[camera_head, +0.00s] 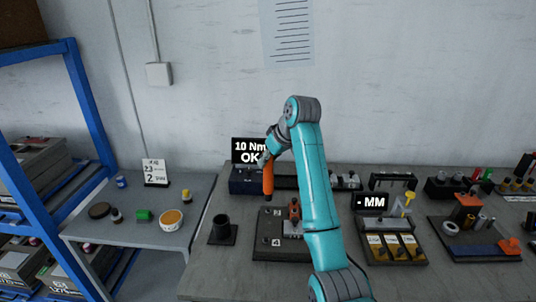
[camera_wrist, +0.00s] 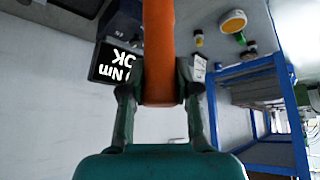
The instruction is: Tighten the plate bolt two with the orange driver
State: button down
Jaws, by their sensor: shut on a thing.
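My gripper (camera_head: 266,158) is shut on the orange driver (camera_head: 268,180) in the head view. The driver hangs upright, its lower end over the back left part of the dark plate (camera_head: 267,228). In the wrist view the orange driver (camera_wrist: 159,50) runs between the two fingers of my gripper (camera_wrist: 162,92). The plate carries number marks and a reddish-orange part (camera_head: 294,212). Plate bolt two cannot be made out, and whether the driver tip touches anything is too small to tell. The display (camera_head: 249,151) behind reads "10 Nm OK".
A black cup-like holder (camera_head: 222,231) stands left of the plate. Right of my arm are a "MM" display (camera_head: 373,203), a tray with yellow bins (camera_head: 395,248) and a dark fixture board (camera_head: 472,238). A side table (camera_head: 150,238) and blue shelf (camera_head: 85,100) stand left.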

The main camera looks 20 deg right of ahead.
aim_at(271, 172)
jog(key=shift+f, duration=3.15)
dwell(2.7)
